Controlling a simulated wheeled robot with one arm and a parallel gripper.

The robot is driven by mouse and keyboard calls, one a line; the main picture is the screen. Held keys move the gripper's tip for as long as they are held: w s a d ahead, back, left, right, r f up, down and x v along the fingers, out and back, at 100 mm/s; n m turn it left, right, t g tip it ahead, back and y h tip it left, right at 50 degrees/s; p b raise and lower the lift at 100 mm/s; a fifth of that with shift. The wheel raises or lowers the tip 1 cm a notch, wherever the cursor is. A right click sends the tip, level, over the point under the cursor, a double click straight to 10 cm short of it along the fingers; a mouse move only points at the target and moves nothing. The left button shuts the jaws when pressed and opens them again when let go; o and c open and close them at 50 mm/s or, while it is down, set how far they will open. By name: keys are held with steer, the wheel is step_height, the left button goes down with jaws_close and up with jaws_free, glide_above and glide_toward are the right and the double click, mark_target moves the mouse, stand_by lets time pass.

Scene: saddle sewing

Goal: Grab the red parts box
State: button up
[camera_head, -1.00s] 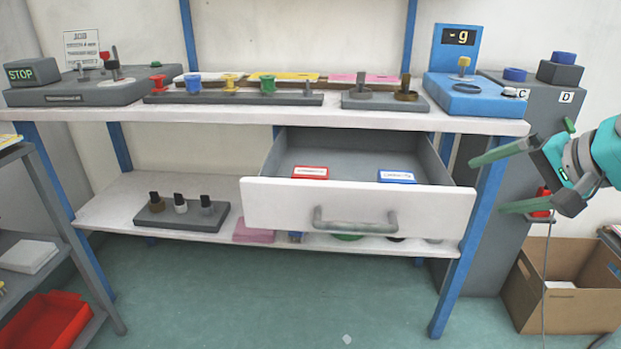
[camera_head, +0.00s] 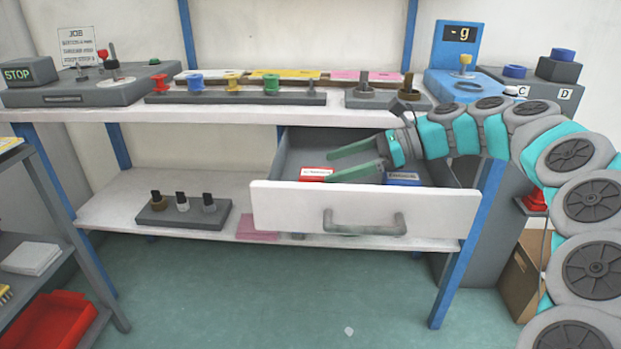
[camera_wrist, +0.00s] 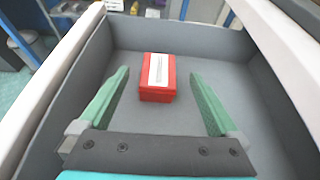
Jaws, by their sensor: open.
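The red parts box (camera_head: 316,173) with a white label lies inside the open drawer (camera_head: 365,207), at the left part of it in the head view. In the wrist view the red parts box (camera_wrist: 157,78) lies on the grey drawer floor, ahead of my gripper and between the lines of its fingers. My gripper (camera_head: 330,164) is open and empty, reaching over the drawer from the right. In the wrist view its two green fingers (camera_wrist: 158,98) stand on either side, apart from the box.
A blue labelled box (camera_head: 403,178) lies in the drawer, partly hidden by my arm. The drawer walls (camera_wrist: 60,85) surround my gripper. The white worktop (camera_head: 230,115) with spools and a blue scale (camera_head: 452,88) is above the drawer. A lower shelf (camera_head: 110,205) holds small items.

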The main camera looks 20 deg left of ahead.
mark_target(303, 178)
steer(key=x, duration=0.8)
steer(key=shift+f, duration=0.1)
steer(key=c, duration=1.5)
